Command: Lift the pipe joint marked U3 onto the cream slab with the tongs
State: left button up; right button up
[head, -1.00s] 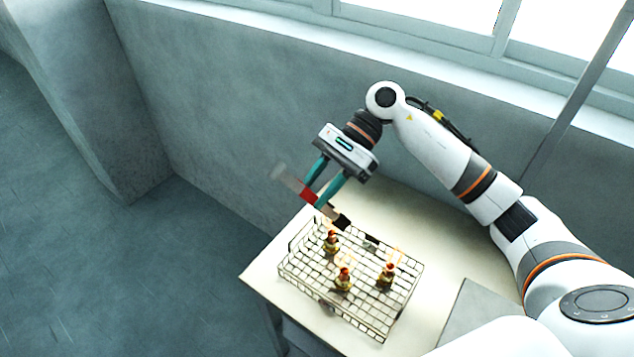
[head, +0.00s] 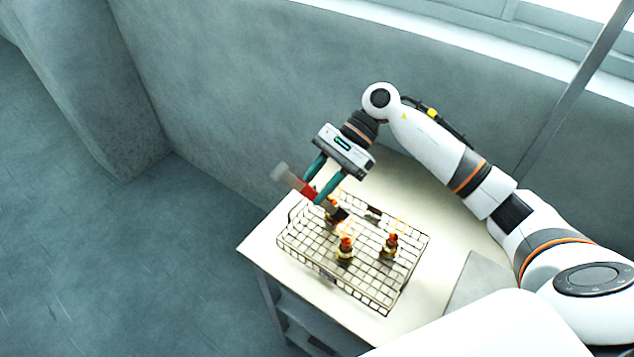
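My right gripper (head: 313,190) has its teal fingers closed around the red part of the tongs (head: 297,182). The tongs slant down to the right, their dark end over the back left of the mesh basket. Three brass-coloured pipe joints with glowing orange-red tops stand upright on the mesh: one at the front (head: 346,250), one at the right (head: 389,247), and one at the back left (head: 331,210), partly hidden by the tongs. Whether the tongs touch that joint I cannot tell. No U3 mark is readable. I cannot pick out a separate cream slab. My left gripper is out of view.
The wire mesh basket (head: 378,296) with raised sides stands on a cream table (head: 262,248). A flat grey panel (head: 470,283) lies at the table's right. A grey wall (head: 230,110) rises behind the table. Open floor (head: 130,260) is at the left.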

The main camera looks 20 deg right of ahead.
dwell(0.4)
grip_shut()
notch_tip(320, 180, up, 12)
jog(key=p, duration=0.2)
jog(key=shift+p, duration=0.3)
jog(key=shift+s+f, duration=0.1)
dwell(0.3)
